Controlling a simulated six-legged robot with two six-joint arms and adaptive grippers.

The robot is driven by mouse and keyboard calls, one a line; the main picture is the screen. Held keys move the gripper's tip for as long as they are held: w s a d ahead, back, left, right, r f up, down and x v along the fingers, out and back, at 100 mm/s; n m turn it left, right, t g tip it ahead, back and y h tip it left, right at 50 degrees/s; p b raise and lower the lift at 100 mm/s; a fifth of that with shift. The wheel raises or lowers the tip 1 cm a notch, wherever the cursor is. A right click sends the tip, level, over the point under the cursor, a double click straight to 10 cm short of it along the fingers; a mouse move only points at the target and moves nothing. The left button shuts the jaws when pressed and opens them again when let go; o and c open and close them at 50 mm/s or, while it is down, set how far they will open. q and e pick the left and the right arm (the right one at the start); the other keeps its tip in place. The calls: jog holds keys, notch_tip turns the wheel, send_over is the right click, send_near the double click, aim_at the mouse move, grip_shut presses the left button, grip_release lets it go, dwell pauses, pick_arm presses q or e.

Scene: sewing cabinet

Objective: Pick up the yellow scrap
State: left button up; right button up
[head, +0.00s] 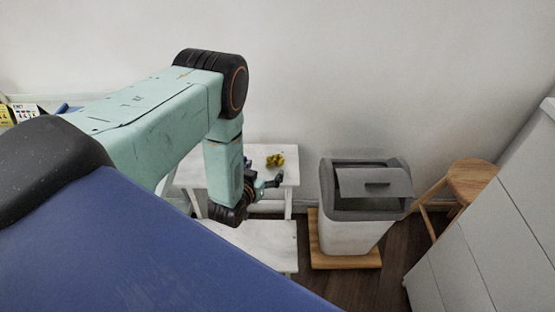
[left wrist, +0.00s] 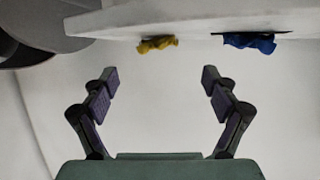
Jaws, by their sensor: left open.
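The yellow scrap (head: 275,160) is a small crumpled piece on the top of a white step stool (head: 291,177) against the wall. My right gripper is in neither view.
A crumpled blue piece (left wrist: 250,42) lies to the right of the scrap in the left wrist view. A grey-lidded white bin (head: 350,234) stands on a wooden base right of the stool. A wooden stool (head: 471,181) and white cabinet (head: 480,240) are further right.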

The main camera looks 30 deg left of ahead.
aim_at(273, 163)
pick_arm(q)
jog(key=b+x, duration=0.1)
jog(key=x, duration=0.1)
jog(key=b+x, duration=0.1)
jog(key=x, duration=0.2)
jog(key=shift+w+d+f+b, duration=0.1)
jog(key=shift+d+f+b, duration=0.05)
jog(key=shift+f+b, duration=0.2)
jog(key=shift+w+f, duration=0.15)
jog(key=shift+w, duration=0.25)
jog(key=shift+w+f, duration=0.1)
jog(key=shift+w, duration=0.2)
jog(key=shift+c, duration=0.8)
jog(key=c, duration=0.6)
